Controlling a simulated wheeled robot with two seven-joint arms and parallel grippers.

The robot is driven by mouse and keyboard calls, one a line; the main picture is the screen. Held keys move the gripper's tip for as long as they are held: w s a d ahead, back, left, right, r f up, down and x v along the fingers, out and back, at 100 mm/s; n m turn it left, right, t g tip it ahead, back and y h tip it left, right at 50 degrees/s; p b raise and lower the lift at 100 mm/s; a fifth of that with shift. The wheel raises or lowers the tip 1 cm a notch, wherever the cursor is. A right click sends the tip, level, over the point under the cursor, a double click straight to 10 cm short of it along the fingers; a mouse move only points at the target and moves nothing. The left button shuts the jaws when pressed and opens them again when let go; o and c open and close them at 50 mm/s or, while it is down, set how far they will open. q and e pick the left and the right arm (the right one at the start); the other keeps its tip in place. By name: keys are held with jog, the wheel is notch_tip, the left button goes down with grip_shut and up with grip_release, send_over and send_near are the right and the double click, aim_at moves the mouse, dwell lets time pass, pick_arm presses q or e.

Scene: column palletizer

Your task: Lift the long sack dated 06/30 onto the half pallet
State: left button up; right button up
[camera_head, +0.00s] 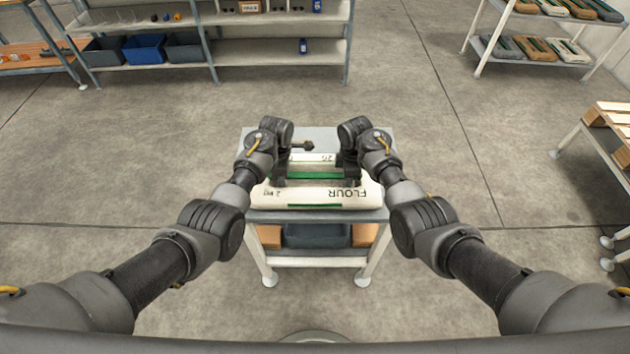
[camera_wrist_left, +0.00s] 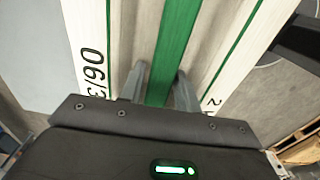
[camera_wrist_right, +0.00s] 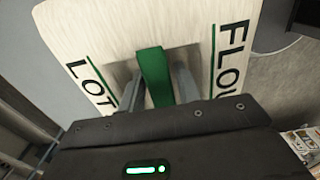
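A long white sack (camera_head: 325,196) with green stripes and the word FLOUR lies on a small grey table. In the left wrist view the sack (camera_wrist_left: 90,40) shows a partly hidden date starting 06/3. A green band runs along its middle; it also shows in the right wrist view (camera_wrist_right: 153,70). My left gripper (camera_wrist_left: 160,80) and my right gripper (camera_wrist_right: 157,82) are open, fingers on either side of this band, one toward each end of the sack. Firm contact cannot be made out. A wooden pallet (camera_head: 612,117) rests on a stand at the right edge, partly out of view.
The table's lower shelf (camera_head: 318,261) holds a dark bin and brown boxes. Shelving with blue and dark bins (camera_head: 145,49) stands at the back left. A rack with several sacks (camera_head: 535,47) stands at the back right. The floor between table and pallet stand is clear.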

pick_arm(q)
grip_shut()
pick_arm(e)
grip_shut()
dwell(1.1)
pick_arm(q)
jog(key=shift+w+r, duration=0.2)
jog(key=shift+w, duration=0.05)
pick_arm(e)
jog(key=shift+w+r, duration=0.25)
